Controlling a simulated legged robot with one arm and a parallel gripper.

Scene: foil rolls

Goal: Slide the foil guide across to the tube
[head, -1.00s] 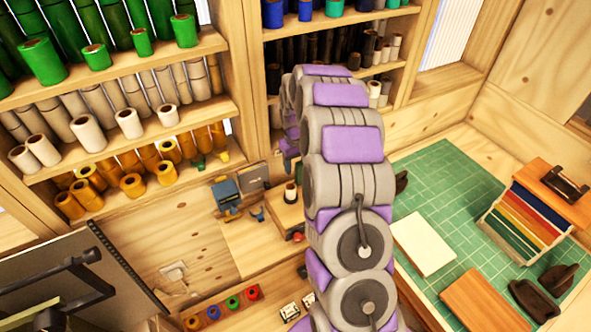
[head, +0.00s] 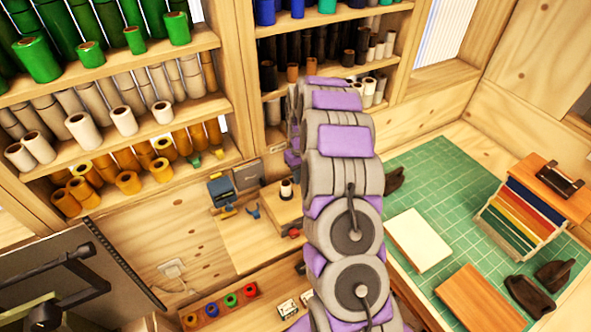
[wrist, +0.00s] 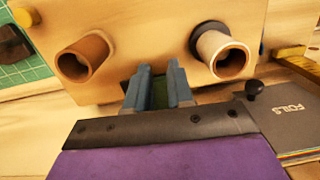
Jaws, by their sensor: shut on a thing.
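My gripper (wrist: 157,88) shows in the wrist view with two blue-grey fingers pointing at a wooden face. The fingers are shut on a small part, mostly hidden between them, which I take for the foil guide. A dark green patch shows beside and behind the left finger. A cream tube (wrist: 226,58) with a dark ring at its base sticks out of the wood to the right of the fingers, apart from them. A brown tube (wrist: 82,58) sticks out to the left. In the head view my arm hides the gripper's fingers.
A dark plate marked FOILS (wrist: 285,115) lies right of the gripper, with a black knob (wrist: 256,90) beside it. Shelves of coloured rolls (head: 120,120) stand behind the bench. A green mat (head: 440,190) with a rack (head: 525,215) of coloured sheets is at the right.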

